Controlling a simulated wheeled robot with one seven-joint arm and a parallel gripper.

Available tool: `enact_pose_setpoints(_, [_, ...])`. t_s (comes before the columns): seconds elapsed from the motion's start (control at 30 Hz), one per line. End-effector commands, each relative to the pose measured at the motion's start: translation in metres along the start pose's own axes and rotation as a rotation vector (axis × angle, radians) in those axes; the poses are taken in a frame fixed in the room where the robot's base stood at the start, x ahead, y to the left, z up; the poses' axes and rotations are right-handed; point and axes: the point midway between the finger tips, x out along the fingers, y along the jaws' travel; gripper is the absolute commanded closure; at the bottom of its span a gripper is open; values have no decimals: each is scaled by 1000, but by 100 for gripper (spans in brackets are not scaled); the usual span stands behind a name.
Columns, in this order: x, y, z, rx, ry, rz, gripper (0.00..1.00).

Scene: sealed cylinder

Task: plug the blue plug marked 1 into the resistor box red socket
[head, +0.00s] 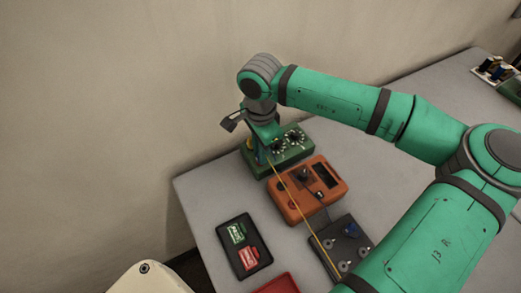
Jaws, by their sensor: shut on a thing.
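My gripper (262,152) points down at the left end of a green box with dials (293,154), which looks like the resistor box. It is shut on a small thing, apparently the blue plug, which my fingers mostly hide. Its mark cannot be read. A thin yellow cable (299,206) runs from the gripper across the orange meter to the dark box. The red socket is hidden by my gripper or too small to make out. I cannot tell whether the plug touches a socket.
An orange meter (330,191) stands just in front of the green box. A dark box with round terminals and a blue part (351,229) is nearer. A black tray (227,228) holds a green and a red piece. A red tray (279,285) shows below. The table (200,188) is bare at left.

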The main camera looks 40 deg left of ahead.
Motion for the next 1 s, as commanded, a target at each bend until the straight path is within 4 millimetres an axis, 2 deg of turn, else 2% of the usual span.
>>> enact_pose_setpoints(0.03, [1,0,0,0,0,0,100])
enact_pose_setpoints(0.07, [1,0,0,0,0,0,76])
enact_pose_setpoints(0.1, [1,0,0,0,0,0,67])
enact_pose_setpoints(0.13, [1,0,0,0,0,0,61])
enact_pose_setpoints(0.43, [0,0,0,0,0,0,61])
enact_pose_setpoints(0.57, [-9,0,0,0,1,0,61])
enact_pose_setpoints(1.0, [-85,0,0,1,2,-1,61])
